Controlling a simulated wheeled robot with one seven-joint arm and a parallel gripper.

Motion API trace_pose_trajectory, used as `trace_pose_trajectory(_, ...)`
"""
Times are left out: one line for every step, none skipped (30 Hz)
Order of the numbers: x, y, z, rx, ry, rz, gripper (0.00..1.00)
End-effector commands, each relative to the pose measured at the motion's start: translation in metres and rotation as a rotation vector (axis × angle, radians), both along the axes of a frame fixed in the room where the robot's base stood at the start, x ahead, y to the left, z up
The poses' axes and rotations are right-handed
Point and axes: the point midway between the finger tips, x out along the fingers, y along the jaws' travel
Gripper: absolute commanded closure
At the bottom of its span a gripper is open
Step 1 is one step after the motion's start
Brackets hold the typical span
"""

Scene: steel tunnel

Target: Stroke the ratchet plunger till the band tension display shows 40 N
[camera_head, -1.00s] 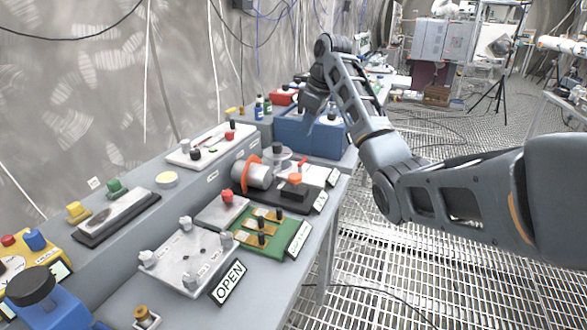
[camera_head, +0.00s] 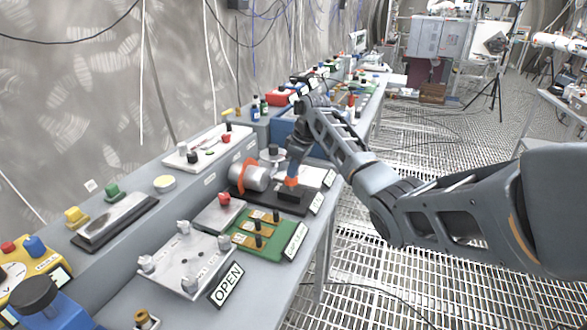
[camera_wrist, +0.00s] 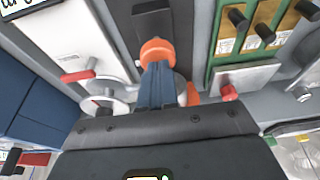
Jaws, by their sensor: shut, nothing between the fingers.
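The orange plunger knob (camera_head: 291,182) stands on a black base (camera_head: 293,197), beside a grey drum (camera_head: 246,177) with an orange band (camera_head: 250,168). My gripper (camera_head: 294,171) is shut and empty, with its fingertips right at the knob from above. In the wrist view the shut fingertips (camera_wrist: 158,66) meet or overlap the near side of the orange knob (camera_wrist: 157,51); I cannot tell whether they press on it. A small tilted plate (camera_head: 317,203) in front of the base may be the tension display; its reading is too small to make out.
A green board with black levers (camera_head: 258,235), a grey plate with a red knob (camera_head: 218,212) and an OPEN sign (camera_head: 227,285) are nearer on the bench. A white panel (camera_head: 310,174) and blue box (camera_head: 285,130) lie beyond.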

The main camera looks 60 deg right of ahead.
Motion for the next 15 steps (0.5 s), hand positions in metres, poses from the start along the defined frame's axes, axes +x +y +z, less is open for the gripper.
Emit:
trace_pose_trajectory(0.0,0.0,-0.002,0.0,0.0,0.0,1.0)
trace_pose_trajectory(0.0,0.0,-0.003,0.0,0.001,0.0,1.0)
trace_pose_trajectory(0.0,0.0,-0.004,0.0,0.0,0.0,1.0)
trace_pose_trajectory(0.0,0.0,-0.004,0.0,0.0,0.0,1.0)
trace_pose_trajectory(0.0,0.0,-0.004,0.0,0.0,0.0,1.0)
trace_pose_trajectory(0.0,0.0,-0.004,0.0,0.0,0.0,1.0)
trace_pose_trajectory(0.0,0.0,-0.004,0.0,0.0,0.0,1.0)
trace_pose_trajectory(0.0,0.0,-0.004,0.0,0.0,0.0,1.0)
trace_pose_trajectory(0.0,0.0,-0.004,0.0,0.0,0.0,1.0)
trace_pose_trajectory(0.0,0.0,-0.004,0.0,0.0,0.0,1.0)
trace_pose_trajectory(0.0,0.0,-0.004,0.0,0.0,0.0,1.0)
trace_pose_trajectory(0.0,0.0,-0.004,0.0,0.0,0.0,1.0)
trace_pose_trajectory(0.0,0.0,-0.006,0.0,0.0,0.0,1.0)
trace_pose_trajectory(0.0,0.0,-0.008,0.001,0.0,-0.001,1.0)
trace_pose_trajectory(0.0,0.0,-0.013,0.001,0.0,-0.001,1.0)
